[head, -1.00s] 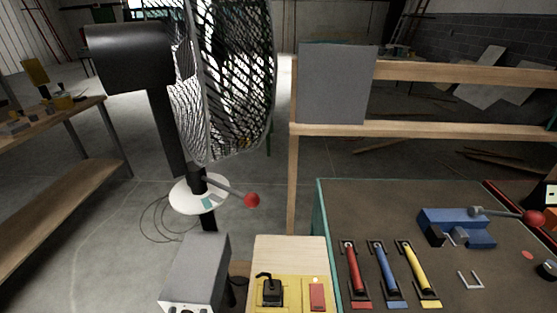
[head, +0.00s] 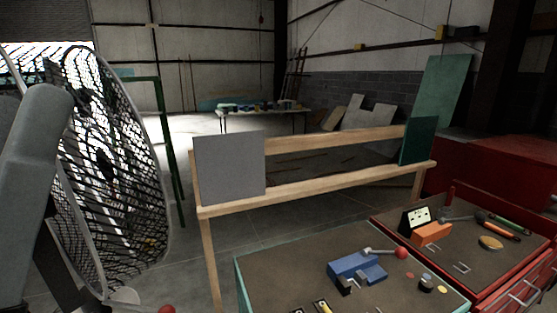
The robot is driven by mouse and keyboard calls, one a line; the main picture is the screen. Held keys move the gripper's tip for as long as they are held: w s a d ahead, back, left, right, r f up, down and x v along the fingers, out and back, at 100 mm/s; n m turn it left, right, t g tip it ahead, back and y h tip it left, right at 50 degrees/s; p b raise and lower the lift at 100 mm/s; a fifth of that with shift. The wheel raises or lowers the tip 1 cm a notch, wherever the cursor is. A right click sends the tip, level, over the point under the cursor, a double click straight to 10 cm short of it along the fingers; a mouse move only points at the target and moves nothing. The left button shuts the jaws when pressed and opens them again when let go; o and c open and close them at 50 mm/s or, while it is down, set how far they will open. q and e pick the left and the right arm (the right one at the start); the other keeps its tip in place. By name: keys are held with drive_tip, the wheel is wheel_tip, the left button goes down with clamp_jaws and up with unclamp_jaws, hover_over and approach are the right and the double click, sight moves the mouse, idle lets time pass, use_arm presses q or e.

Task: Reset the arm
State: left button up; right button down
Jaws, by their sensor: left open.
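My left arm (head: 32,140) stands large and grey at the left edge of the head view, in front of a round mesh fan (head: 108,165). Its fingertips cannot be made out clearly, and I see nothing held. The arm is apart from the bench tops on the right. My right gripper is not in view.
A teal-edged bench (head: 290,277) holds a blue clamp (head: 352,268) with a red-knobbed lever. A red cabinet (head: 515,275) beside it carries an orange block (head: 431,235) and tools. Behind stands a wooden rail (head: 315,188) with a grey panel (head: 229,167).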

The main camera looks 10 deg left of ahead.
use_arm(q)
drive_tip(key=w+f+m+g+y, duration=0.1)
drive_tip(key=w+f+g+y, duration=0.1)
drive_tip(key=w+f, duration=0.1)
wheel_tip(320, 180, up, 39)
drive_tip(key=p, duration=3.8)
drive_tip(key=shift+a+f, duration=0.2)
drive_tip(key=shift+a, duration=0.05)
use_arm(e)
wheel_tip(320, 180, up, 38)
